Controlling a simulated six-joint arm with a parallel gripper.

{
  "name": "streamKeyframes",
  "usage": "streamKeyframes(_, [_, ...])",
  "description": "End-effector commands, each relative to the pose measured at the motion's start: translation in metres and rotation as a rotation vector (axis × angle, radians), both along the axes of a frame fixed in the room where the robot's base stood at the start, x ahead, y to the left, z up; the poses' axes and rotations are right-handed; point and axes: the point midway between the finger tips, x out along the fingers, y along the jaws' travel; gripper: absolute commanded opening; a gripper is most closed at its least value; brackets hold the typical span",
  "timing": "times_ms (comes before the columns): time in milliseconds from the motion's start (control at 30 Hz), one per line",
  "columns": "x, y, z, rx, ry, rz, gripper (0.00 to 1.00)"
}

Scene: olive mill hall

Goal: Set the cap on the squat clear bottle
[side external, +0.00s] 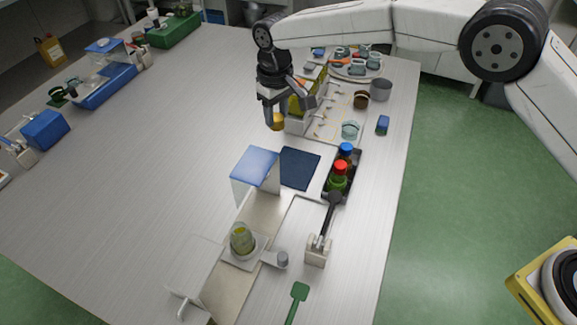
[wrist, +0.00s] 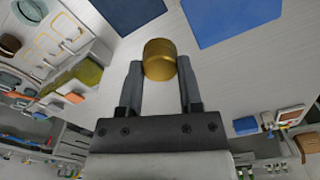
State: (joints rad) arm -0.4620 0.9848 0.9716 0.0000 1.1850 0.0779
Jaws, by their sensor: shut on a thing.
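My gripper (side external: 275,117) is shut on a gold cap (side external: 278,122), held in the air above the table beside the white rack. In the wrist view the cap (wrist: 160,60) sits between the two fingertips (wrist: 160,75). A squat clear bottle with yellow-green contents (side external: 242,240) appears to stand on a small white base in the near part of the table, well away from my gripper. Its mouth is too small to make out. The bottle cannot be made out in the wrist view.
A clear-sided stand with a blue top (side external: 255,165) lies between gripper and bottle. A dark blue mat (side external: 299,170) and a black tray (side external: 357,165) with red- and blue-capped bottles are to its right. A black-handled lever (side external: 331,215) stands near the bottle. The table's left middle is clear.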

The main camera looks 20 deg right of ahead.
Motion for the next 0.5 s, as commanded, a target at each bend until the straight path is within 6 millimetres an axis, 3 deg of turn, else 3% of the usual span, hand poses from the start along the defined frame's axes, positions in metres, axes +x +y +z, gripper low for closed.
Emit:
streamKeyframes(300, [-0.07,0.085,0.0,0.0,0.0,0.207,0.08])
streamKeyframes(500, [-0.113,0.122,0.0,0.0,0.0,0.316,0.08])
